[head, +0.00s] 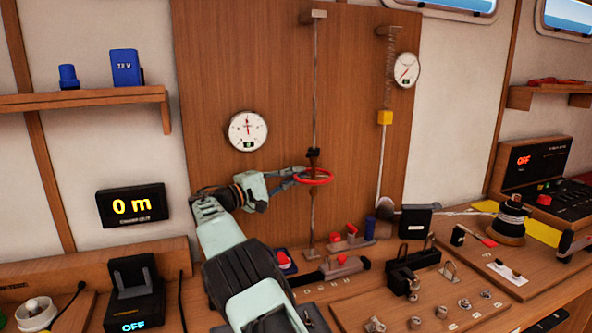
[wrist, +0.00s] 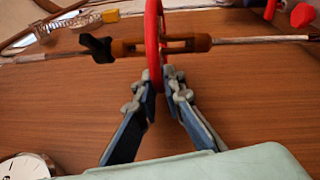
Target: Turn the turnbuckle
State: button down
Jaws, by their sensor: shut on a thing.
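The turnbuckle sits on a vertical rod in front of a wooden panel, with a red ring wheel (head: 314,178) around it. In the wrist view the red wheel (wrist: 153,48) shows edge-on, around the brown turnbuckle body (wrist: 190,45), with a black knob (wrist: 96,47) on one side. My gripper (head: 297,176) reaches in from the left at the wheel's near left rim. In the wrist view my gripper (wrist: 161,80) has its two fingertips shut on the red rim, one on each side of it.
A round gauge (head: 248,131) is on the panel left of the rod, and a second gauge (head: 403,70) hangs at the upper right near a spring and yellow block (head: 385,118). The bench (head: 375,290) below carries clamps, shackles and small fittings. The panel around the wheel is clear.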

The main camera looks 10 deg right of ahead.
jog(key=shift+w+r, duration=0.1)
jog(key=shift+r, duration=0.2)
jog(key=c, duration=2.1)
grip_release()
jog(key=shift+o, duration=0.3)
jog(key=shift+f, duration=0.15)
jog(key=v, duration=1.2)
jog(key=shift+o, duration=0.3)
